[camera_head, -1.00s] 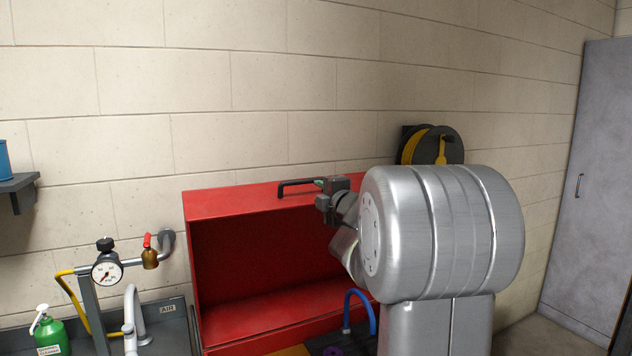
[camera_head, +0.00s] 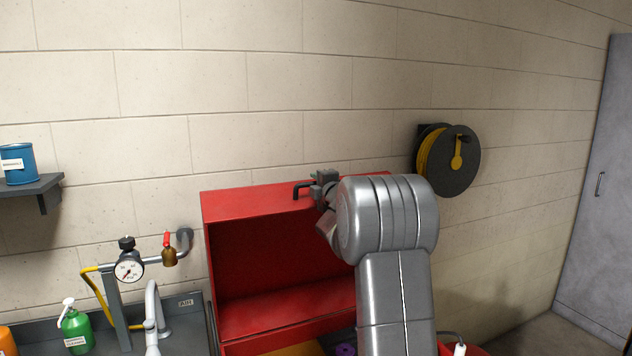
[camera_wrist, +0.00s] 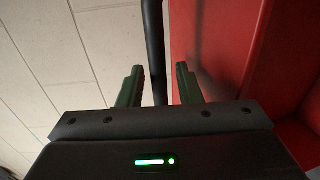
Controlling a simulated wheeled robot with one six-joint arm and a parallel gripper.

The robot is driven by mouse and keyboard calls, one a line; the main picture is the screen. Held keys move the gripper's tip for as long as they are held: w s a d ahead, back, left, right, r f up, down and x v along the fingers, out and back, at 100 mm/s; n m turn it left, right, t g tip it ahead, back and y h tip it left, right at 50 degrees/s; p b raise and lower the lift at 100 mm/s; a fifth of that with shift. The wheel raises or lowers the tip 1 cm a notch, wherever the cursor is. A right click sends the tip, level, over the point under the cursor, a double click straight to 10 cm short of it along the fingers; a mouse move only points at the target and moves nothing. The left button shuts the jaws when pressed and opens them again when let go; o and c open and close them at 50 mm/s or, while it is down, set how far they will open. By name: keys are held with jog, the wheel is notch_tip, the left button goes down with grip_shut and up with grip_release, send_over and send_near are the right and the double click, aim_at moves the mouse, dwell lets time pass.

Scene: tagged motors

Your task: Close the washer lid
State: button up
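The red washer lid (camera_head: 255,207) stands raised against the wall, with its dark red hollow inside facing me. A black bar handle (camera_head: 303,187) is fixed at its upper edge. My gripper (camera_head: 322,187) is at the handle, and its right part is hidden behind the gripper. In the wrist view, my gripper (camera_wrist: 160,88) has its two green fingers apart. The red lid (camera_wrist: 222,45) lies to the right.
At the left are a pressure gauge (camera_head: 129,267), a red-handled valve (camera_head: 168,250), a faucet (camera_head: 152,310) and a green bottle (camera_head: 75,330). A shelf (camera_head: 45,187) holds a blue can (camera_head: 18,164). A yellow hose reel (camera_head: 447,160) hangs on the wall right of my arm.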

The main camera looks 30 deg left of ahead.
jog(key=shift+w+a, duration=0.15)
jog(key=shift+a, duration=0.05)
grip_shut()
jog(key=shift+f, duration=0.15)
